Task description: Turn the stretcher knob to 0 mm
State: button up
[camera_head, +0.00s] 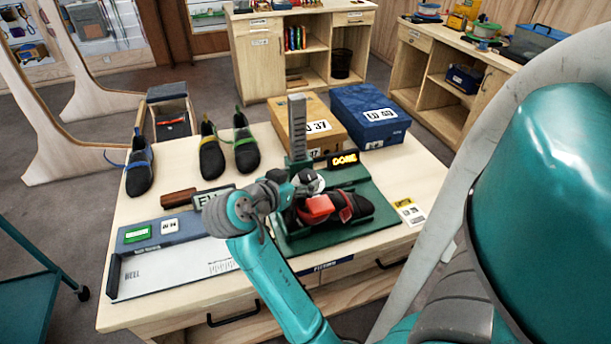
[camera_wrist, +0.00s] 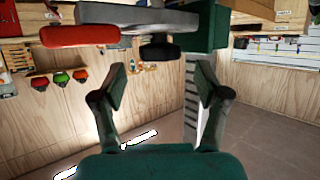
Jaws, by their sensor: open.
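A red part (camera_head: 315,208) shows beside my gripper (camera_head: 300,190). In the wrist view my gripper (camera_wrist: 163,97) is open, with nothing between its fingers. Above the fingers are a grey body, a red bar (camera_wrist: 80,35) and a dark rounded part (camera_wrist: 160,50). I cannot tell which part is the knob or read its setting.
A blue-grey measuring tray (camera_head: 180,262) lies at the left of the table. Several dark shoes (camera_head: 210,155) stand behind it. An orange box (camera_head: 310,122) and a blue box (camera_head: 370,112) stand at the back. A yellow-white card (camera_head: 409,211) lies at the right.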

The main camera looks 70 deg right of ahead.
aim_at(306, 176)
jog(key=shift+x, duration=1.8)
jog(key=shift+c, duration=0.2)
jog(key=c, duration=1.1)
jog(key=shift+n+t, duration=0.8)
jog(key=shift+t, duration=0.1)
